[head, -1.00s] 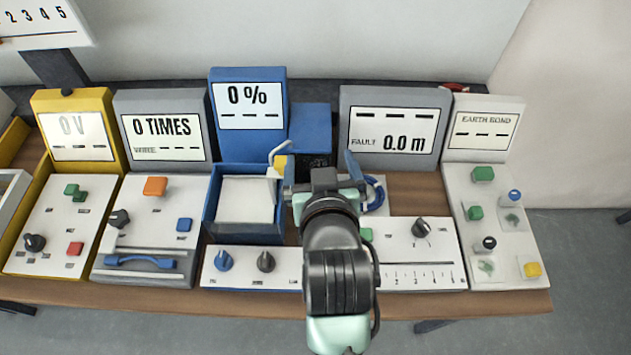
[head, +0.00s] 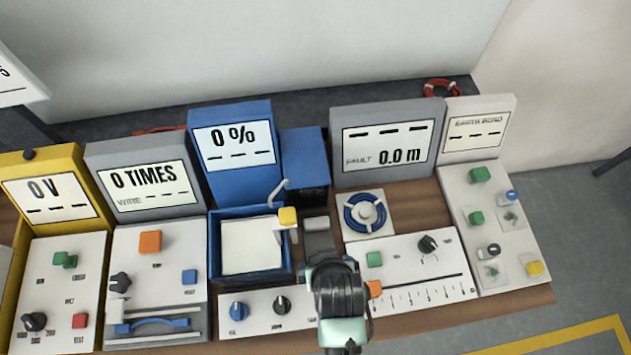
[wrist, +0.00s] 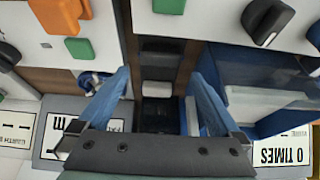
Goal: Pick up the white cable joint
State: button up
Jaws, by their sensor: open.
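A small whitish piece (wrist: 158,88), which looks like the white cable joint, lies between dark grey blocks (wrist: 160,60) and a black box, in the gap between my fingers in the wrist view. In the head view my wrist and gripper (head: 330,262) sit in front of the block, and the fingers are mostly hidden.
A blue tray (head: 213,262) with a white hook and yellow block at its edge stands left. A blue coil (head: 366,214) lies right of the grey block. A blue box (head: 304,155) is behind. Knob panels (head: 265,312) and a slider panel (head: 420,285) flank my arm.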

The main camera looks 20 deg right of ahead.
jog(key=p, duration=0.1)
send_over(317, 223)
jog(key=s, duration=0.2)
jog(key=shift+s+a, duration=0.2)
jog(key=shift+a, duration=0.2)
jog(key=shift+x, duration=2.6)
jog(key=shift+w, duration=0.1)
jog(key=shift+r, duration=0.1)
jog(key=c, duration=1.3)
jog(key=shift+d+r, duration=0.1)
